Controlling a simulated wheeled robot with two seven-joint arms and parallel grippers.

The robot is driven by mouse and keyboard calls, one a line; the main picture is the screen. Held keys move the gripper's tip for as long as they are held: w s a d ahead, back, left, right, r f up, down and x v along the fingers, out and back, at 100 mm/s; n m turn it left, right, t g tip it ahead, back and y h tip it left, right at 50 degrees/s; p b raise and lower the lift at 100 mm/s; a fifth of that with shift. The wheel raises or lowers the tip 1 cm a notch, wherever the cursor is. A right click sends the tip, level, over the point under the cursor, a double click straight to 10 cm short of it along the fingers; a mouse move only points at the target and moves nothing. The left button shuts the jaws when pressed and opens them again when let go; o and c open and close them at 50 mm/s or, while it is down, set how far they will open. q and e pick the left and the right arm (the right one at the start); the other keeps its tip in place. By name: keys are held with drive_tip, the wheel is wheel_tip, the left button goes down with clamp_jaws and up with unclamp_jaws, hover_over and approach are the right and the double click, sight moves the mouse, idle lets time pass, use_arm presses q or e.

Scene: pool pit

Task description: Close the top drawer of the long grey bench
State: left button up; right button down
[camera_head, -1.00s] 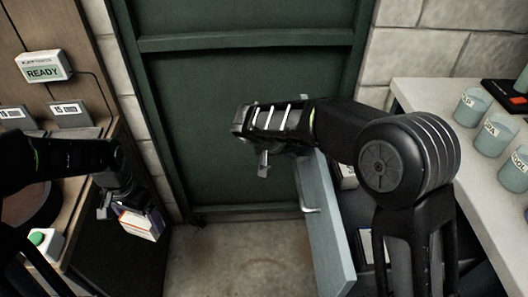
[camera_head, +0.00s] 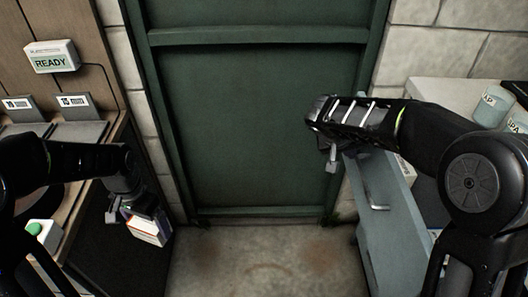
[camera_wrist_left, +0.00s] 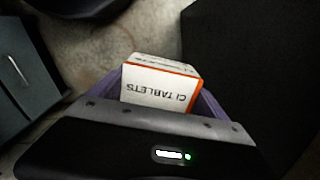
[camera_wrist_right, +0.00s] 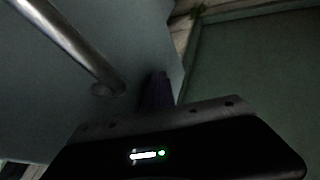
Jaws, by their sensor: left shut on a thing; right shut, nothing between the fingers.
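The open top drawer (camera_head: 393,232) of the long grey bench (camera_head: 436,90) sticks out on the right, with a bar handle (camera_head: 376,196) on its grey-blue front. My right gripper (camera_head: 331,160) is shut and empty at the far end of the drawer front. In the right wrist view the drawer front (camera_wrist_right: 100,45) and its handle (camera_wrist_right: 72,42) fill the left side, close to the fingers (camera_wrist_right: 158,92). Whether they touch the front I cannot tell. My left gripper (camera_head: 128,212) is shut on a white and orange tablet box (camera_wrist_left: 158,82), held low on the left.
A dark green door (camera_head: 255,125) stands ahead. Pale containers (camera_head: 494,106) stand on the bench top. A wooden counter with a READY display (camera_head: 52,57) and a green button (camera_head: 34,229) is on the left. Bare floor (camera_head: 265,262) lies between.

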use_arm(q)
wheel_tip(320, 180, down, 2)
drive_tip(key=shift+f+b, duration=0.1)
drive_tip(key=shift+b, duration=0.75)
use_arm(e)
drive_tip(key=d, duration=1.2)
drive_tip(key=shift+w, duration=0.4)
use_arm(q)
drive_tip(key=shift+a, duration=0.1)
